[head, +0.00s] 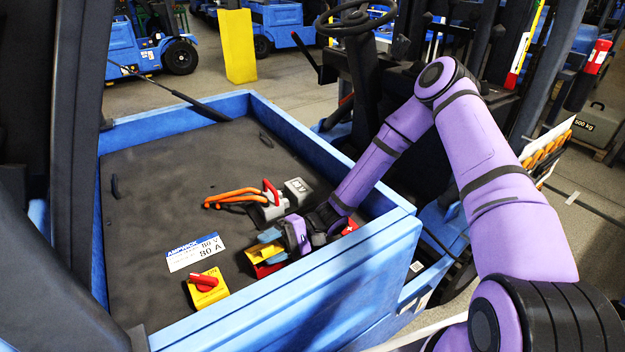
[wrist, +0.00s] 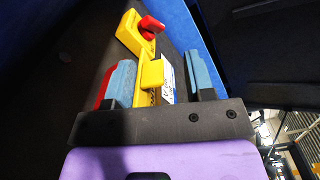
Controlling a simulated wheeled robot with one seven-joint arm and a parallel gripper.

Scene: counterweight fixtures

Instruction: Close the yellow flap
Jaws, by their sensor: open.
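The yellow flap (head: 258,252) shows beside my gripper on the dark deck of the blue truck, with red parts just below it. My gripper and arm hide some of it, so its exact angle is hard to tell. My gripper (head: 272,247) is open, with its blue-grey fingers right at the flap. In the wrist view, the yellow flap (wrist: 152,74) stands between the two spread fingers of my gripper (wrist: 160,66). The fingers appear apart from its raised yellow block. A red part shows behind the left finger.
A yellow switch box with a red knob (head: 204,285) sits left of the flap; it also shows in the wrist view (wrist: 140,32). A grey connector (head: 297,189) with orange cables lies behind. Blue walls (head: 330,275) edge the deck. The deck's left side is clear.

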